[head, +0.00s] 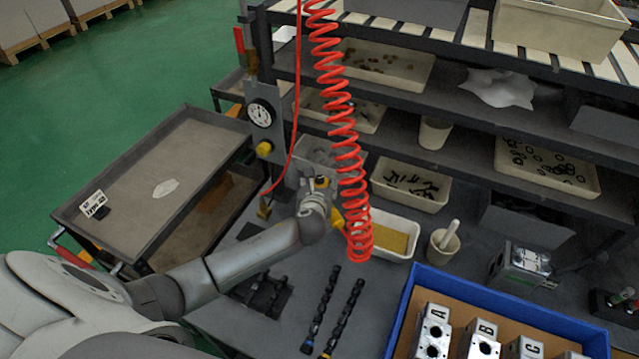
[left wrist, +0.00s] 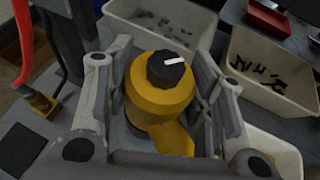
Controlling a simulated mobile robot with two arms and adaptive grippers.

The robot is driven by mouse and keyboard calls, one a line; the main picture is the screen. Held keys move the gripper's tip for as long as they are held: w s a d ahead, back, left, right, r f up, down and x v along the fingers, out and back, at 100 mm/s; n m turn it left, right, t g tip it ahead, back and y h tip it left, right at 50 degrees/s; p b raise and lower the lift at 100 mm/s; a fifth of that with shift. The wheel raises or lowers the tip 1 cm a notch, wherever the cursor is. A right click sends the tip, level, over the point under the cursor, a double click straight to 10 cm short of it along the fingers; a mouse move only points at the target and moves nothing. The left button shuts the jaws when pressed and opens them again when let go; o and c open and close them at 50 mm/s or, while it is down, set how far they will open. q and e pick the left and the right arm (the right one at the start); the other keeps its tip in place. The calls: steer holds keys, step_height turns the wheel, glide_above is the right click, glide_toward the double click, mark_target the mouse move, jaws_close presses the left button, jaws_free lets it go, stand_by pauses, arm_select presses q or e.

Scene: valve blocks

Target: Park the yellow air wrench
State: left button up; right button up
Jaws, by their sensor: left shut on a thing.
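The yellow air wrench (left wrist: 160,95) is between the fingers of my left gripper (left wrist: 165,110) in the left wrist view, its black knob with a white mark facing the camera. In the head view my left gripper (head: 322,188) is at the end of the arm, beside the red coiled hose. A yellow part of the wrench (head: 337,218) shows below it. The hose and gripper hide most of the wrench there. A small brownish-yellow block (head: 264,208) stands left of the gripper, by the thin red hose. My right gripper is not in view.
The red coil (head: 340,110) hangs in front of the shelves. A post with a gauge (head: 261,113) stands left of the gripper. Parts bins (head: 410,185) and a tray of yellow material (head: 385,240) are behind. A blue crate (head: 405,300) with lettered blocks is at front right.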

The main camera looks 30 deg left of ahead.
arm_select(q)
steer(key=shift+w+f, duration=0.1)
steer(key=shift+f, duration=0.05)
stand_by(0.4)
steer(key=o, duration=1.4)
steer(key=shift+s+f, duration=0.25)
steer(key=shift+f, duration=0.1)
steer(key=v, duration=1.2)
steer(key=shift+w+d+r, duration=0.1)
steer(key=shift+r, duration=0.15)
steer(key=shift+f, duration=0.1)
